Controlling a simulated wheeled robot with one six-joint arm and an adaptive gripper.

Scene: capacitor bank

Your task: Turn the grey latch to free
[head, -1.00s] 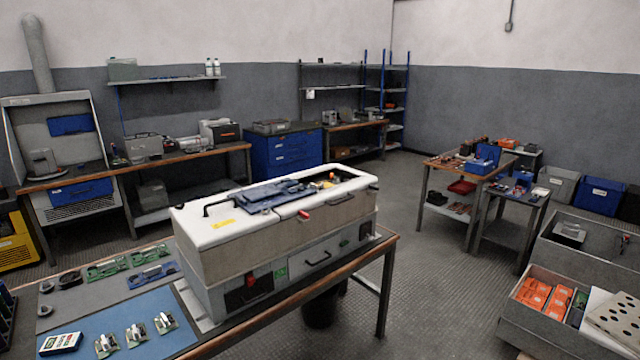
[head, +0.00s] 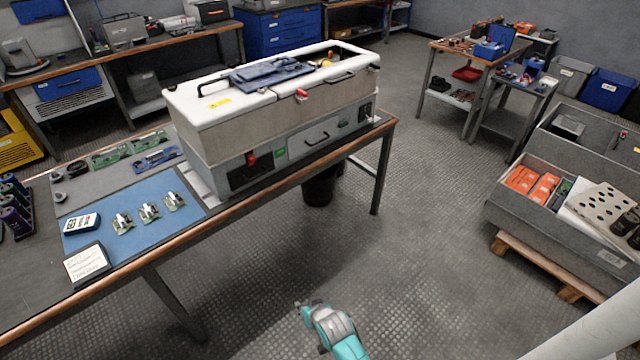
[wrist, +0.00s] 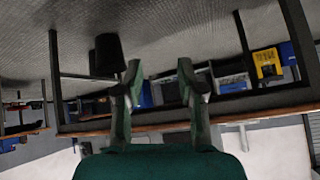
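The long white-topped machine (head: 222,134) stands on the wooden-edged workbench in the head view. In the head view my teal and grey arm end shows low in the picture, in front of the bench and clear of the machine.
On the bench, a blue mat (head: 84,227) holds several small boards with metal parts. A black bin (head: 319,187) stands under the bench's right end. Grey crates (head: 546,218) sit on a pallet at right. The floor between (head: 430,250) is clear.

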